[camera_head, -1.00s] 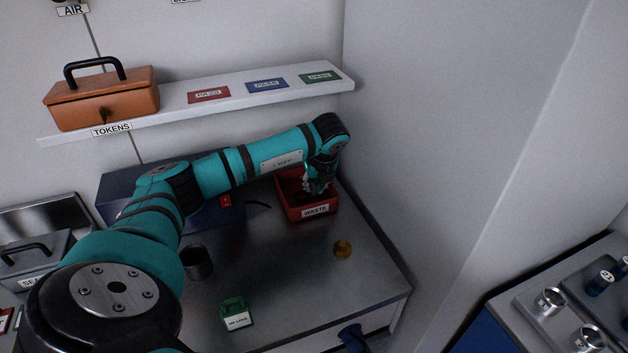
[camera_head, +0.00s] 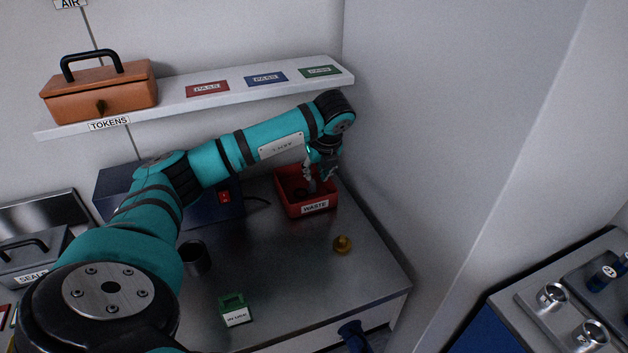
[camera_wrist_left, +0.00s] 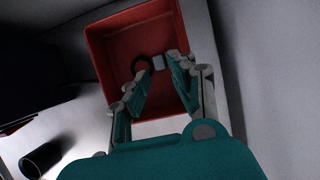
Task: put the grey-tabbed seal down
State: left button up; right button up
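The grey-tabbed seal (camera_wrist_left: 142,64), a dark ring with a pale grey tab, lies inside the red waste bin (camera_wrist_left: 104,56), seen in the left wrist view. In the head view the bin (camera_head: 316,208) stands at the back right of the counter, and the seal (camera_head: 311,186) shows inside it, small and partly hidden. My left gripper (camera_head: 320,172) is above the bin, pointing down, with its fingers apart. In the left wrist view the open fingertips (camera_wrist_left: 160,80) have nothing between them, and the seal lies beyond them. My right gripper is not in view.
A small gold piece (camera_head: 342,245), a green labelled block (camera_head: 234,309) and a dark cup (camera_head: 195,259) stand on the counter (camera_head: 285,275). A navy box (camera_head: 228,203) is left of the bin. A shelf (camera_head: 180,100) runs above, and a wall rises on the right.

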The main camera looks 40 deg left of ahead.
pick_arm(q)
jog(key=shift+v, duration=1.45)
jog(key=shift+f, duration=0.1)
